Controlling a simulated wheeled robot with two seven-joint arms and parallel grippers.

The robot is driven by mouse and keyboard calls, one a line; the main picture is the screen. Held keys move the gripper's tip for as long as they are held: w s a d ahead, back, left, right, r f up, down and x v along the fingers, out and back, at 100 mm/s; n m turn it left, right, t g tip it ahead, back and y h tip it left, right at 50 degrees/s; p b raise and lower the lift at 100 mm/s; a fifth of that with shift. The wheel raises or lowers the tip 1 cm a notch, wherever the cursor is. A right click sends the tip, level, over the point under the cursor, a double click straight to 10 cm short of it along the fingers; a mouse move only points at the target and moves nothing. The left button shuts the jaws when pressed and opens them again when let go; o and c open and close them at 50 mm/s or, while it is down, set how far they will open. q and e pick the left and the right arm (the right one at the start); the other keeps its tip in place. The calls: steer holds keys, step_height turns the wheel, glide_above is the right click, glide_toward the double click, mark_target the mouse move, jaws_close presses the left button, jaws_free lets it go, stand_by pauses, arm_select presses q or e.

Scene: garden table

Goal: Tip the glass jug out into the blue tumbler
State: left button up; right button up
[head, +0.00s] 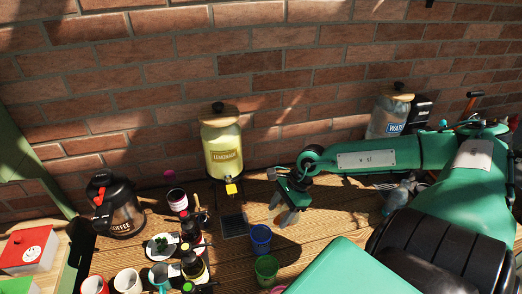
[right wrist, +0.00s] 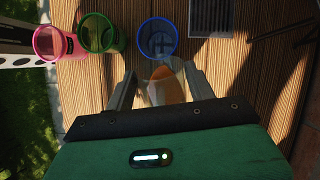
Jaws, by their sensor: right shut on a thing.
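The blue tumbler (head: 260,238) stands upright on the wooden table near the middle of the head view. In the right wrist view, the blue tumbler (right wrist: 158,38) is just beyond my fingertips, and no liquid shows clearly in it. My right gripper (head: 287,207) is behind and right of the tumbler in the head view. It is shut on the glass jug (right wrist: 162,85), a clear vessel with something orange in it. The fingers hide much of the jug, and I cannot tell its tilt. My left gripper is in neither view.
A green tumbler (head: 266,268) stands in front of the blue one, with a pink tumbler (right wrist: 47,43) beyond it. A dark grate (head: 234,225) lies left of the blue tumbler. A lemonade dispenser (head: 223,150) and a coffee pot (head: 117,212) stand farther left. A brick wall closes the back.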

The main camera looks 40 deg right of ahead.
steer(key=shift+w+a+h+b, duration=0.15)
steer(key=shift+a+h+b, duration=0.4)
steer(key=shift+b, duration=1.7)
steer(key=shift+w+a+r+g+h+b, duration=0.3)
steer(key=shift+a+h+b, duration=0.15)
steer(key=shift+h+b, duration=0.15)
steer(key=shift+a+r+h+p, duration=0.2)
steer(key=shift+r+h+p, duration=0.1)
steer(key=shift+p, duration=0.4)
steer(key=shift+a, duration=0.15)
steer(key=shift+f+h, duration=0.2)
steer(key=shift+h, duration=0.05)
steer(key=shift+a+g+b, duration=0.15)
steer(key=shift+g+b, duration=0.15)
steer(key=shift+b, duration=0.1)
steer(key=shift+w+a+h, duration=0.1)
steer(key=shift+a+h, duration=0.05)
steer(key=shift+h, duration=0.35)
steer(key=shift+w+a+r+g+h+b, duration=0.15)
steer(key=shift+a+g+h, duration=0.15)
steer(key=shift+h, duration=0.35)
steer(key=shift+w+a+g+h+b, duration=0.2)
steer(key=shift+a+h, duration=0.2)
steer(key=shift+h, duration=0.25)
